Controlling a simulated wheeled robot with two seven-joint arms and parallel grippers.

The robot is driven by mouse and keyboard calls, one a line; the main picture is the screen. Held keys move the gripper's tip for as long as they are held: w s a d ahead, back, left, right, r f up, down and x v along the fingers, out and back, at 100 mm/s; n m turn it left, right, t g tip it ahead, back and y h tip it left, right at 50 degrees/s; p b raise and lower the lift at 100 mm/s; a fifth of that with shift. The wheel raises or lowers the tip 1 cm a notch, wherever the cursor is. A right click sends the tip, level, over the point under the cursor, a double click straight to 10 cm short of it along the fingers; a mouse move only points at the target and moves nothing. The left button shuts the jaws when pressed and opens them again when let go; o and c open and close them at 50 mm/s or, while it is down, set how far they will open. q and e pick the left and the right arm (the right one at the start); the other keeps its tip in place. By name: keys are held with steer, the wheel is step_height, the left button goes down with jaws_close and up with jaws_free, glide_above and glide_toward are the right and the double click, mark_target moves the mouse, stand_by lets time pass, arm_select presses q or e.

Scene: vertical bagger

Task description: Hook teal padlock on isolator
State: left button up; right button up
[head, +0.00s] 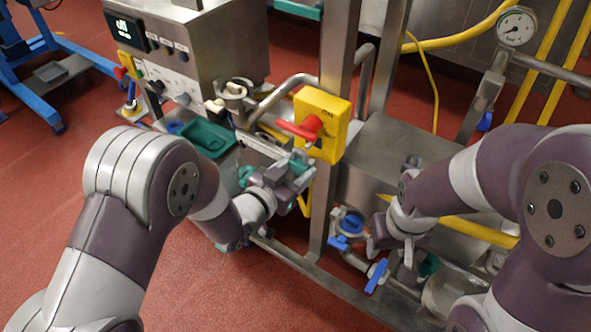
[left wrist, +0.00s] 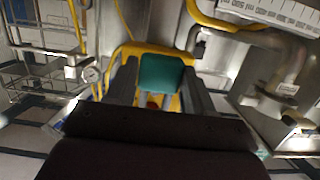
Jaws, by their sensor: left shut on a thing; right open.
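The isolator (head: 335,118) is a yellow box with a red rotary handle (head: 303,128) and the word ON, fixed to a steel post. My left gripper (head: 297,176) is just below and left of it, shut on the teal padlock (head: 299,164). In the left wrist view the padlock (left wrist: 160,74) sits between the two fingers, with the yellow isolator (left wrist: 128,50) behind it. My right gripper (head: 392,250) is open, low at the right near blue-handled valves.
A steel control cabinet (head: 215,45) stands at the back left, with a teal tray (head: 208,138) below it. A steel post (head: 340,50) and curved pipe are close to my left gripper. A pressure gauge (head: 516,26) is at the upper right.

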arm_select(q)
steer(key=shift+w, duration=0.1)
steer(key=shift+c, duration=1)
steer(key=shift+w+d, duration=0.4)
steer(key=shift+w, duration=0.1)
steer(key=shift+c, duration=0.6)
steer(key=shift+w+d, duration=0.35)
steer(key=shift+w, duration=0.1)
steer(key=shift+w+d+b, duration=0.35)
steer(key=shift+w+b, duration=0.1)
steer(key=shift+w, duration=0.05)
steer(key=shift+f, duration=0.25)
